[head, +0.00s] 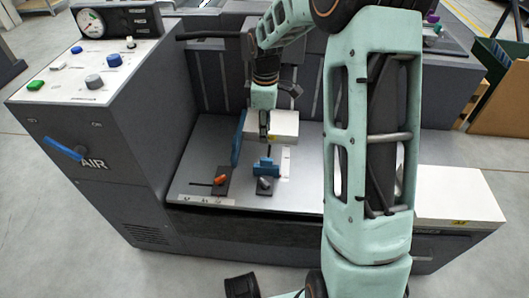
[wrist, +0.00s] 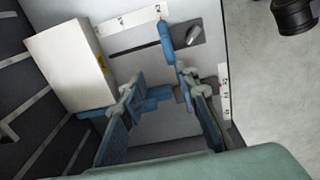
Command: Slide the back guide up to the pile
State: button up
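The white pile (head: 285,124) lies at the rear of the grey feed table; it also shows at left in the wrist view (wrist: 70,62). A low blue guide (head: 266,167) with a grey knob, which I take for the back guide, stands in front of the pile with a clear gap; it shows near the top of the wrist view (wrist: 167,42). A tall blue plate (head: 238,142) stands at the pile's left. My gripper (head: 264,138) points down near the pile's front left. In the wrist view its fingers (wrist: 160,85) are apart, nothing held between them.
An orange knob (head: 221,180) sits on a dark base at the front left of the table. A dark slot (wrist: 135,48) runs from the pile's side toward the low guide. The control cabinet (head: 90,90) rises at left. My forearm hides the table's right part.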

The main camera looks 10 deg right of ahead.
aim_at(266, 159)
jog(key=shift+s+d+f, duration=0.1)
jog(key=shift+s+f, duration=0.65)
jog(key=shift+f, duration=0.3)
notch_tip(266, 159, down, 10)
jog(key=b, duration=0.3)
jog(key=shift+w+b, duration=0.1)
jog(key=shift+b, duration=0.25)
grip_shut()
